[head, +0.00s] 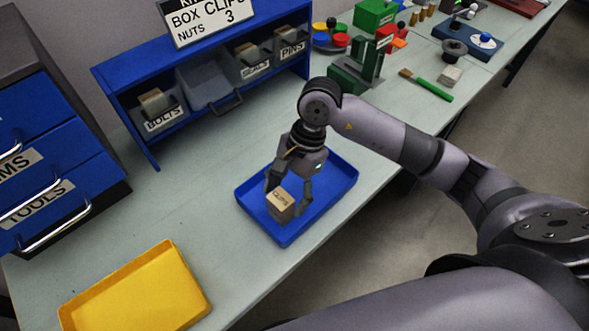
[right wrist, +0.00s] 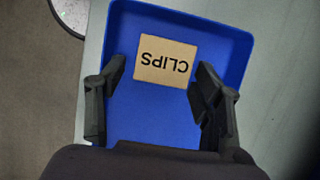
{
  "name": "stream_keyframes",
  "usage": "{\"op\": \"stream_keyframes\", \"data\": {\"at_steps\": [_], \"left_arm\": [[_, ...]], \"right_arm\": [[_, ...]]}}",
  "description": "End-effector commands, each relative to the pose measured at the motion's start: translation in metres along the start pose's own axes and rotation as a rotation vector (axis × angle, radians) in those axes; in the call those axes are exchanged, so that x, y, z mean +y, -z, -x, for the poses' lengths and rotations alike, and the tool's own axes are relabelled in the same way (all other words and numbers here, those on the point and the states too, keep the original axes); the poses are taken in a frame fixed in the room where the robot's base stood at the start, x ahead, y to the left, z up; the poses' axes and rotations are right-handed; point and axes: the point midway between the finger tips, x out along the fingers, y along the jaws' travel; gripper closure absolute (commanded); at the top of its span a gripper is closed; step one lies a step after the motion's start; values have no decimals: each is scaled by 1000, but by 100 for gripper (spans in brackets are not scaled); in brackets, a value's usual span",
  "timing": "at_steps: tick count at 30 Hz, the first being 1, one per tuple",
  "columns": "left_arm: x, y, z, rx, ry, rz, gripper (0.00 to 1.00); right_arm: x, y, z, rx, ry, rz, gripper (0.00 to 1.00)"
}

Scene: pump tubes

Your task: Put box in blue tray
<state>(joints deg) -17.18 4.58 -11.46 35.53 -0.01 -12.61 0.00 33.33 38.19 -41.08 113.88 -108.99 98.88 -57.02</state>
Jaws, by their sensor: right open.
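The box (head: 281,204) is a small brown carton marked CLIPS. It is over the blue tray (head: 335,168), inside its outline in both views. In the right wrist view the box (right wrist: 165,61) lies between and ahead of the fingertips, with blue floor around it. My right gripper (head: 288,192) is open above the tray, its fingers on either side of the box; gaps show beside the box in the right wrist view (right wrist: 163,75). Whether the box rests flat on the tray floor is hard to tell. My left gripper is not in view.
A yellow tray (head: 135,290) is empty at the front left. A blue shelf (head: 130,87) with labelled bins stands behind, under a sign reading BOX CLIPS, NUTS 3. A blue drawer cabinet (head: 60,165) stands at left. A green-handled brush (head: 425,85) lies at the back right.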

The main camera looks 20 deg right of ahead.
Motion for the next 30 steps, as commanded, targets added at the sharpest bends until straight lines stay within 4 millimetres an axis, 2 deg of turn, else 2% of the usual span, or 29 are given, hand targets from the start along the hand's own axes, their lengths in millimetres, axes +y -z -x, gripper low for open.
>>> {"op": "stream_keyframes", "data": {"at_steps": [1, 9, 15, 20, 30], "left_arm": [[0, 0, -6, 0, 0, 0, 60], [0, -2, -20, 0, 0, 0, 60], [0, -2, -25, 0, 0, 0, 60], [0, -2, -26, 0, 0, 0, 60], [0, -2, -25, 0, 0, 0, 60]], "right_arm": [[-1, 2, 9, 5, 5, 4, 39], [-1, 2, 68, 3, 5, 3, 39], [0, 0, 95, 1, 2, 2, 39], [0, 0, 103, 1, 0, 1, 39], [0, 0, 103, 0, -1, 1, 39]]}}
